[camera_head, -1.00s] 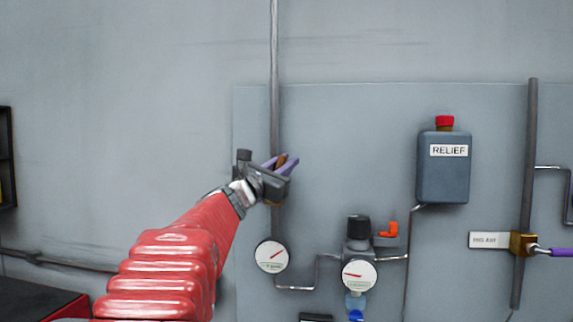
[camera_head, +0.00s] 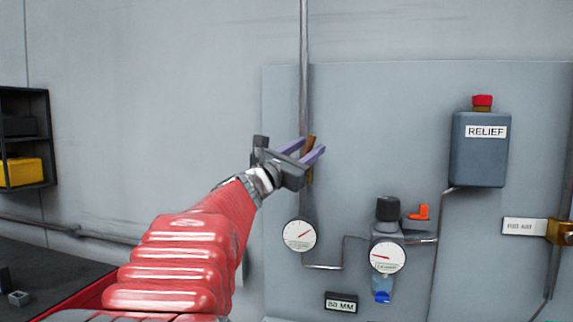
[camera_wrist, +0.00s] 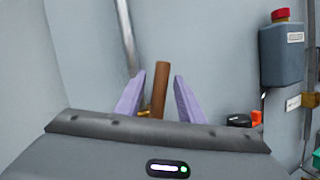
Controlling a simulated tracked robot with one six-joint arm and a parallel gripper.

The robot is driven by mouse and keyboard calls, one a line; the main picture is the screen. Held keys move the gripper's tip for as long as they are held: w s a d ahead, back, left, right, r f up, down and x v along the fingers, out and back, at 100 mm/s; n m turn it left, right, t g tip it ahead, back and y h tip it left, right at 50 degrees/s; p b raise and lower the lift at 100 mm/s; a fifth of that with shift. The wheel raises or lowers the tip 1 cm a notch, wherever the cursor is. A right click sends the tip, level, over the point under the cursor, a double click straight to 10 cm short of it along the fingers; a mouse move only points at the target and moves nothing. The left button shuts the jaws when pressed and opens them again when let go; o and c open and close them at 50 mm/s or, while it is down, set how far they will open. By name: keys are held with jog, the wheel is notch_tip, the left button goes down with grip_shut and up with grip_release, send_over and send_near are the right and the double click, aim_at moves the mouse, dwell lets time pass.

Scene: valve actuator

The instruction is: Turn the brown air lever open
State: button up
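The brown air lever (camera_head: 310,146) stands roughly upright in front of the vertical grey pipe in the head view. It also shows in the wrist view (camera_wrist: 160,88) as a brown bar between the two purple fingers. My gripper (camera_head: 309,147) is open, with one finger on either side of the lever.
A round gauge (camera_head: 299,235) sits below on the pipe. To the right are a regulator with a black knob (camera_head: 388,208), an orange handle (camera_head: 418,212) and the grey RELIEF box (camera_head: 480,150). A dark shelf (camera_head: 27,138) is at far left. The wall left of the pipe is clear.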

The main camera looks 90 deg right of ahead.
jog(key=v, duration=0.9)
jog(key=shift+w+a+f, duration=0.2)
jog(key=shift+w+a, duration=0.05)
jog(key=shift+c, duration=0.4)
